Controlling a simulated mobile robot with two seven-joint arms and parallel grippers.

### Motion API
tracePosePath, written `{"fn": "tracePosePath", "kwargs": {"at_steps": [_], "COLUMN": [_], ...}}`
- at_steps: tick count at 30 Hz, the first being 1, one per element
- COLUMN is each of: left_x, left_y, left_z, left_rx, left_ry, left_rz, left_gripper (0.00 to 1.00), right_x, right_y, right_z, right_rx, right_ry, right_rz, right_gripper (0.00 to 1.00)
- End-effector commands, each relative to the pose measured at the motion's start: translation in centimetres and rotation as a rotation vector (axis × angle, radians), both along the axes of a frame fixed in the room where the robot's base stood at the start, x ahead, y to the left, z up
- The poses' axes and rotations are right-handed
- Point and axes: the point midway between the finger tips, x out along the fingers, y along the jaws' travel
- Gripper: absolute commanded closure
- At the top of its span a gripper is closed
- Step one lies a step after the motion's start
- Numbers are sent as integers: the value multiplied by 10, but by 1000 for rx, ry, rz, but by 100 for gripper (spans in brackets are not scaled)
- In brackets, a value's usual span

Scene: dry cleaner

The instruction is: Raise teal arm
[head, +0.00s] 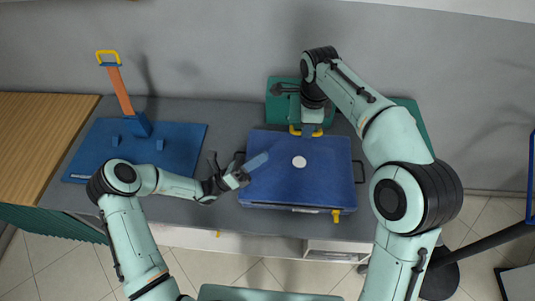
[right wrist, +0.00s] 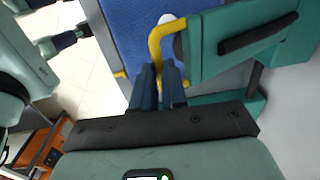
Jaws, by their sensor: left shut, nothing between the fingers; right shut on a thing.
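The teal arm (head: 281,108) stands at the back edge of the blue padded board (head: 330,175), partly hidden behind my right arm. Its yellow handle (head: 295,131) is at its front; in the right wrist view the handle (right wrist: 155,42) curves out beside the teal arm (right wrist: 208,50). My right gripper (head: 311,122) is shut on the yellow handle, its fingers (right wrist: 161,72) pointing at the board. My left gripper (head: 258,162) is shut and empty, over the left edge of the blue board; I cannot tell whether it touches it.
A second blue board (head: 90,150) with an upright orange arm (head: 119,88) and yellow handle (head: 106,53) is at the left. A white disc (head: 299,162) lies on the near board. A wooden counter (head: 40,130) borders the left; the grey wall (head: 220,50) is behind.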

Motion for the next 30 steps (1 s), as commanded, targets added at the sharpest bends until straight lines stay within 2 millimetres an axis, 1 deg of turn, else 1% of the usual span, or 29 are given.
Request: {"fn": "tracePosePath", "kwargs": {"at_steps": [1,9,13,18,27,30], "left_x": [2,18,24,27,27,29], "left_y": [-8,-47,-60,-67,-67,-67], "left_z": [6,31,40,44,44,49], "left_rx": [1,3,4,5,5,5], "left_ry": [-2,-3,-3,-2,-2,10], "left_rz": [-4,-5,-4,-2,-2,-1], "left_gripper": [100,100,100,100,100,100], "right_x": [10,10,10,10,10,10], "right_y": [-5,-5,-5,-5,-5,-5], "right_z": [-1,-1,-1,-1,-1,-1], "right_rx": [-3,-3,-3,-3,-3,-3], "right_ry": [-30,-30,-30,-30,-30,-30], "right_rz": [-14,-14,-14,-14,-14,-14], "right_gripper": [100,100,100,100,100,100]}}
